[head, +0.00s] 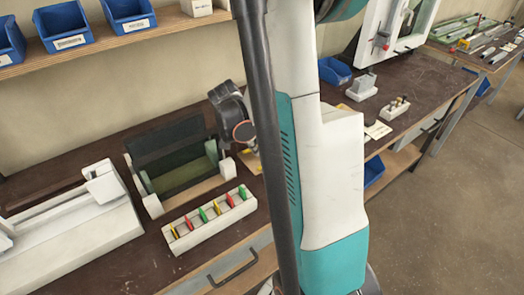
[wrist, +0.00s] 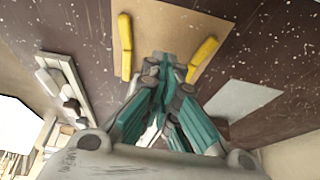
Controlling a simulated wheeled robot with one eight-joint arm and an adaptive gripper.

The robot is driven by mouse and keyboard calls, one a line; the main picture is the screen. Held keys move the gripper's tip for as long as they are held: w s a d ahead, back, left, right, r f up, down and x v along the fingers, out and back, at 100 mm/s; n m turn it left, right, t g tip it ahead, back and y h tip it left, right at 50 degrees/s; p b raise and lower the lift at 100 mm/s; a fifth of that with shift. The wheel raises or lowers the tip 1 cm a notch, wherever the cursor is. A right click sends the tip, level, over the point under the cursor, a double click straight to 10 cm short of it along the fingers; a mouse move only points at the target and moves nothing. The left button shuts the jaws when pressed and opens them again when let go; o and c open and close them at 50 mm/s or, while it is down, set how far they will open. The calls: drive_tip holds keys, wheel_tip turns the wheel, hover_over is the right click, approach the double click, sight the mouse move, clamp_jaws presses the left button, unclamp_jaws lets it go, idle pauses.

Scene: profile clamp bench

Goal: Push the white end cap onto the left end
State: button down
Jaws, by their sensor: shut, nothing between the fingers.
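My gripper (wrist: 167,64) shows in the wrist view, its teal fingers shut with nothing between them. It is over a tan board (wrist: 185,25) on the dark bench top, near two yellow pieces (wrist: 125,45) (wrist: 202,60). I cannot make out its height above the board. In the head view my arm hides the middle of the bench, and I cannot pick out the gripper there. A long white fixture (head: 75,235) with a pale bar along it and a white block (head: 103,183) at its far end lies at the left. I cannot clearly identify the white end cap.
A white rack (head: 215,222) of coloured pieces stands in front of a dark green cradle (head: 180,165). Blue bins (head: 68,28) line the shelf. Small grey-white blocks (head: 362,88) stand right of my arm. A pale plate (wrist: 240,100) lies right in the wrist view.

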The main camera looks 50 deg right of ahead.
wheel_tip(320, 180, up, 7)
drive_tip(key=p, duration=0.4)
drive_tip(key=shift+p, duration=0.3)
idle(0.5)
